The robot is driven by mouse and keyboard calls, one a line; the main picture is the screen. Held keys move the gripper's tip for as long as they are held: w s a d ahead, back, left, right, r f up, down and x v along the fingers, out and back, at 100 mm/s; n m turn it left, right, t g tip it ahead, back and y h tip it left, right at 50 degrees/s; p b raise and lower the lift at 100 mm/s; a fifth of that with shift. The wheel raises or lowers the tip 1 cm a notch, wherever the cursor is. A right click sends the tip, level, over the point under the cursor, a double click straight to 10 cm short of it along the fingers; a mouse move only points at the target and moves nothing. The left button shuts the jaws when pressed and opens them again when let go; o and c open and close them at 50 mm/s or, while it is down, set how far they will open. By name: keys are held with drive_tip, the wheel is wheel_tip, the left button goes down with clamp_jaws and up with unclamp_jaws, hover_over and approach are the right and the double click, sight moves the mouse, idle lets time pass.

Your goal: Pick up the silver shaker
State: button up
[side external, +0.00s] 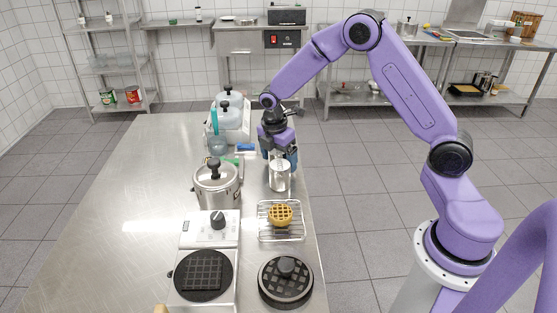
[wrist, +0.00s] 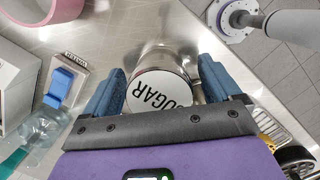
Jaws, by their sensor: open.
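The silver shaker (side external: 279,176) stands upright on the metal table near its right edge, behind the wire rack. In the wrist view its round white top with the word SUGAR (wrist: 157,92) lies between my fingers, with a metal handle-like part beside it. My gripper (side external: 279,153) points down over the shaker. In the wrist view its blue fingers (wrist: 160,88) are open, one on each side of the shaker. Gaps seem to show between fingers and shaker, but contact lower down is hidden.
A lidded steel pot (side external: 217,188) stands left of the shaker. A waffle (side external: 281,214) lies on a wire rack (side external: 266,235) in front. A waffle iron (side external: 204,275) is at the front; the table's left is clear.

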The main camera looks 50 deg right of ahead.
drive_tip(key=shift+f, duration=0.45)
drive_tip(key=c, duration=1.2)
drive_tip(key=shift+r, duration=0.1)
